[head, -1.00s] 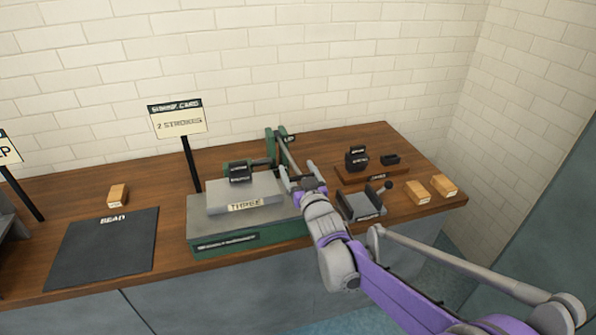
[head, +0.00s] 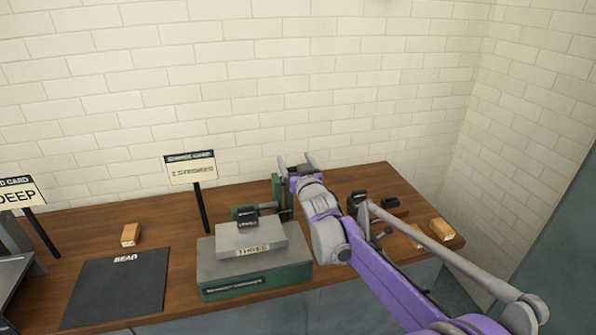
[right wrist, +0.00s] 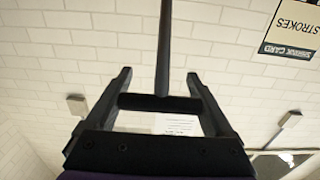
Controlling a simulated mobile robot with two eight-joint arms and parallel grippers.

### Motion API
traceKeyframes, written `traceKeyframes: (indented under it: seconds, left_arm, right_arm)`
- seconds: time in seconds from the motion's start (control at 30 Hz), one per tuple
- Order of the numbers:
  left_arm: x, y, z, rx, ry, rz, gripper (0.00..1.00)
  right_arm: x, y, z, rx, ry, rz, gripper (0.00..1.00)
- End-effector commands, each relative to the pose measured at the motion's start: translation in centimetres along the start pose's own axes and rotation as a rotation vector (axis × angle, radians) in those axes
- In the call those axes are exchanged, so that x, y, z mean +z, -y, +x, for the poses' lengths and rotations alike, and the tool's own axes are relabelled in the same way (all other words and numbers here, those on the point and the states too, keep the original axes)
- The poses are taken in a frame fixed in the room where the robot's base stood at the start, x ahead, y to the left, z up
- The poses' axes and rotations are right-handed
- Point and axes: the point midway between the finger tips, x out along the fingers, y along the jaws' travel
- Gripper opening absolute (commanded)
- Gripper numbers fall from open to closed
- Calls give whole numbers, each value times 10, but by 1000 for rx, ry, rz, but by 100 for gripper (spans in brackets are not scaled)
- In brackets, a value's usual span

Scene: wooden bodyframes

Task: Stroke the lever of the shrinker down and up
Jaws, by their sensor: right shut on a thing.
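The shrinker (head: 257,281) has a green base, a grey block on top marked THREE, and a green upright (head: 277,192) at its back right. My right gripper (head: 296,160) is raised above the bench near that upright. In the right wrist view my right gripper (right wrist: 160,103) is shut on the dark crosswise grip of the lever (right wrist: 164,45). The lever's shaft runs away from the grip toward the top of that picture. In the head view the lever is mostly hidden behind the gripper. My left gripper is out of view.
A sign card reading STROKES (head: 191,167) stands on a black post behind the shrinker. A black BEAD mat (head: 118,287) and a wooden block (head: 131,235) lie to the left. Small dark tools (head: 390,202) and another wooden block (head: 442,230) are at right, partly behind my arm.

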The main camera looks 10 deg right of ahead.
Motion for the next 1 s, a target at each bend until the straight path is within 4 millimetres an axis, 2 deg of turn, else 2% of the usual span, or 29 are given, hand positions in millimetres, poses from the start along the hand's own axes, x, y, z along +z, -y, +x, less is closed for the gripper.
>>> traceKeyframes:
  seconds: [0.27,1.0]
  left_arm:
    - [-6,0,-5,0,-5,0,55]
    - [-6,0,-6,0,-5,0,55]
  right_arm:
    - [-8,0,12,0,2,-1,0]
    - [-7,0,13,0,5,0,0]
